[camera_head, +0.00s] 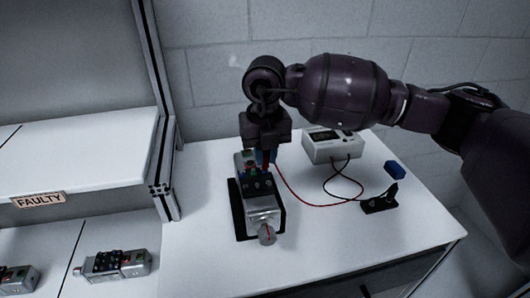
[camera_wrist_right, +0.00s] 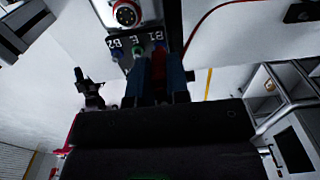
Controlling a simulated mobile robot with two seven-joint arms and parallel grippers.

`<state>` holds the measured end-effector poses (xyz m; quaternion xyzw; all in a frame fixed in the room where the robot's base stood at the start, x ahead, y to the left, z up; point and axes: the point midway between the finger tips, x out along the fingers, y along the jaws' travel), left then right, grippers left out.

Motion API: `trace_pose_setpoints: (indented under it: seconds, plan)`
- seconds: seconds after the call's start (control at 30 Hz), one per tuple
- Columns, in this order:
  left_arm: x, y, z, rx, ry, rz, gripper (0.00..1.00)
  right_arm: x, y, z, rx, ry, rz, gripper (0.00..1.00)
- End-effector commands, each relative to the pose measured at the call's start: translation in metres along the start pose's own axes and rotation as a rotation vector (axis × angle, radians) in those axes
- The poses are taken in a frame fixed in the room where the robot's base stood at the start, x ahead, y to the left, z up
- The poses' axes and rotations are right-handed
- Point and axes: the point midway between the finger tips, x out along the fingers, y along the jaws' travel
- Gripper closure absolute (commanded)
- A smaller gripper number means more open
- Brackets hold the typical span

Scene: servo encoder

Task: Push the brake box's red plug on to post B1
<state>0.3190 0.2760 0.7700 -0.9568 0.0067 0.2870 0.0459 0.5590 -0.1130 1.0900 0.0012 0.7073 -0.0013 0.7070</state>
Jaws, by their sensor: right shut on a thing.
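My right gripper (camera_head: 265,160) reaches down over the far end of the grey servo motor (camera_head: 262,205), which lies in a black cradle. In the right wrist view, its two blue-sided fingers (camera_wrist_right: 158,68) are shut on the red plug (camera_wrist_right: 158,80). The plug is in line with post B1 (camera_wrist_right: 158,44), the right one of the row labelled B2, E, B1. The fingers hide much of the plug, and I cannot tell whether it touches the post. The brake box (camera_head: 333,145) stands behind, to the right, with red and black leads. My left gripper is out of view.
The red lead (camera_head: 300,200) runs loosely across the white table to the box. A black stand (camera_head: 380,201) and a blue block (camera_head: 394,169) are at the right. A shelf marked FAULTY (camera_head: 40,200) is at the left. The table's front right is clear.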

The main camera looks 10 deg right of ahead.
Motion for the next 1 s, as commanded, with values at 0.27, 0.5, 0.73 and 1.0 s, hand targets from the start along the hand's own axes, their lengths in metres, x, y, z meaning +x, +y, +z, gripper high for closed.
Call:
trace_pose_setpoints:
  seconds: [0.27, 0.5, 0.73, 1.0]
  plan:
    - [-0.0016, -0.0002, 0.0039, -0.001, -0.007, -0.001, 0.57, 0.0017, 0.0, -0.0001, 0.0, 0.0, 0.0, 1.0]
    - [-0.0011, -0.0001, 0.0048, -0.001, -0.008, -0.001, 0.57, 0.004, 0.0001, -0.0001, 0.0, 0.0, 0.0, 1.0]
    - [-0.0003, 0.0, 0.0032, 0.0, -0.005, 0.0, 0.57, 0.0037, 0.0001, -0.0001, 0.0, 0.0, 0.0, 0.64]
    - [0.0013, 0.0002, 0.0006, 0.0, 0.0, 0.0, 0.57, 0.0036, 0.0001, -0.0001, 0.0, 0.0, 0.0, 0.54]
